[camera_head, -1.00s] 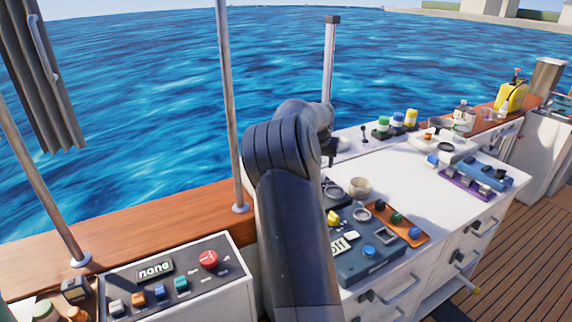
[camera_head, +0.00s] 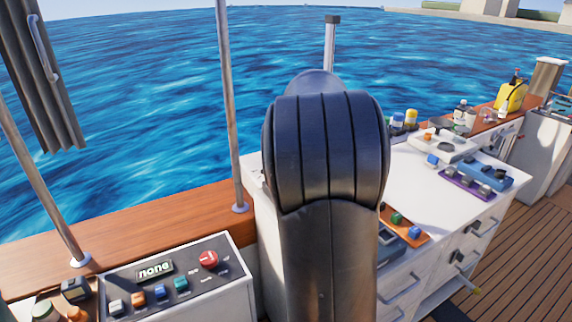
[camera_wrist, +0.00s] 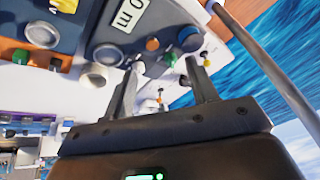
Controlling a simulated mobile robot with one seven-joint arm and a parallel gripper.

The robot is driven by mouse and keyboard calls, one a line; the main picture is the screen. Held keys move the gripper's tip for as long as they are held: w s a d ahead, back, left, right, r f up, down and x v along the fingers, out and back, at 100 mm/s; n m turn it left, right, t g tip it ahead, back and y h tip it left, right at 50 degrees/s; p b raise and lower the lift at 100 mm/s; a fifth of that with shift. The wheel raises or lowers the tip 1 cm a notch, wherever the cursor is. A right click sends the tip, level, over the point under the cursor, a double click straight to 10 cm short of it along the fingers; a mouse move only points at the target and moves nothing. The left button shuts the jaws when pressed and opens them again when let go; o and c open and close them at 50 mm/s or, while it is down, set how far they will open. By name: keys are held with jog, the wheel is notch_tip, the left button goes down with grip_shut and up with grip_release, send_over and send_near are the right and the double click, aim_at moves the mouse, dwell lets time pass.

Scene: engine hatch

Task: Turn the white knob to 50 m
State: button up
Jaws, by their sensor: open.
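In the wrist view, a dark grey panel (camera_wrist: 104,28) carries a white display (camera_wrist: 130,14) that appears to read "0 m", turned over in the picture. A whitish round knob (camera_wrist: 107,55) sits on this panel below the display; it looks like the white knob. Its pointer setting is too small to read. My gripper (camera_wrist: 162,76) is open and empty, with its two fingers apart. The knob lies left of the left finger in the picture, not between the fingers. In the head view my arm hides the gripper and this knob.
An orange knob (camera_wrist: 152,44) and a blue knob (camera_wrist: 190,38) are close beyond my fingers. A metal pole (camera_wrist: 265,65) stands at the right in the wrist view.

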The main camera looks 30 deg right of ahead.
jog(key=s+a+r+n+y, duration=0.1)
jog(key=s+a+r, duration=0.1)
jog(key=s+a, duration=0.3)
jog(key=shift+a+r, duration=0.25)
jog(key=shift+a, duration=0.95)
jog(key=w+d+f+m+g+h, duration=0.1)
jog(key=w+d+f+m, duration=0.1)
jog(key=w+d+f, duration=0.3)
jog(key=w+d+f+m+g+h, duration=0.1)
jog(key=w+d+m+h, duration=0.2)
jog(key=d, duration=0.4)
jog(key=w+d+f+m, duration=0.2)
jog(key=w+d+f, duration=0.1)
jog(key=w+d, duration=0.25)
jog(key=shift+g, duration=0.3)
jog(key=x, duration=0.7)
jog(key=d+x, duration=0.1)
jog(key=x, duration=0.2)
jog(key=shift+f, duration=0.2)
jog(key=c, duration=1)
jog(key=shift+m+g, duration=0.3)
jog(key=shift+m, duration=0.5)
